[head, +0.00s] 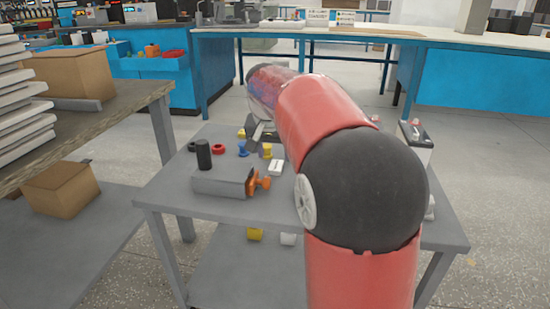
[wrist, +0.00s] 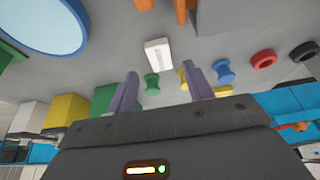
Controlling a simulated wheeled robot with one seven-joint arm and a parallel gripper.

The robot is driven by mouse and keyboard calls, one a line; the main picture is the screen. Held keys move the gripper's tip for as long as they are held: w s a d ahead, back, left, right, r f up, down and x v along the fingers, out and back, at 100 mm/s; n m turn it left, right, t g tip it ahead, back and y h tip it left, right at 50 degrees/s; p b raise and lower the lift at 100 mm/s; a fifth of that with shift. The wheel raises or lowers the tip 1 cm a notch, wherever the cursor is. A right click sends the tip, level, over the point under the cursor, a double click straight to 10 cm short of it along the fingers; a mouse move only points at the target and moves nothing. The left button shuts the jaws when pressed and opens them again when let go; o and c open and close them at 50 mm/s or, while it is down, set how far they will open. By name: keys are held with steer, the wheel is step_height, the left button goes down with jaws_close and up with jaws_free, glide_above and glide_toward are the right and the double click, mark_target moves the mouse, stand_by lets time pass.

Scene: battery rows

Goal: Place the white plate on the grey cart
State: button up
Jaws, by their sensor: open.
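A small white rectangular piece with a mark along its middle, which looks like the white plate (head: 276,167), lies flat on the top of the grey cart (head: 165,196). It also shows in the wrist view (wrist: 158,53), beyond the fingertips and between them in the picture. My gripper (wrist: 160,70) is open with nothing between its fingers. It hangs over the cart top, apart from the white piece. In the head view my arm hides the gripper's fingertips and the middle of the cart.
Around the white piece stand a yellow spool (head: 267,151), a blue spool (head: 243,148), a red ring (head: 218,149), a black cylinder (head: 204,154) and a grey box (head: 218,182) with an orange part. A shelf (head: 125,100) with stacked white trays (head: 22,105) stands close at left.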

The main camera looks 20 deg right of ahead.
steer(key=p+v, duration=0.1)
steer(key=v, duration=0.7)
steer(key=s+a+f+n+y, duration=0.1)
steer(key=s+f, duration=0.3)
steer(key=s, duration=0.4)
steer(key=s+a+f+n+t, duration=0.1)
steer(key=s+a+f+n, duration=0.2)
steer(key=s, duration=0.6)
steer(key=s+a+f+n+y, duration=0.1)
steer(key=s+a+f, duration=0.3)
steer(key=s, duration=0.5)
step_height(320, 180, down, 2)
steer(key=shift+a+f+n+t+y, duration=0.1)
steer(key=shift+a+n+t+y, duration=0.25)
steer(key=shift+n, duration=0.55)
steer(key=shift+d, duration=0.1)
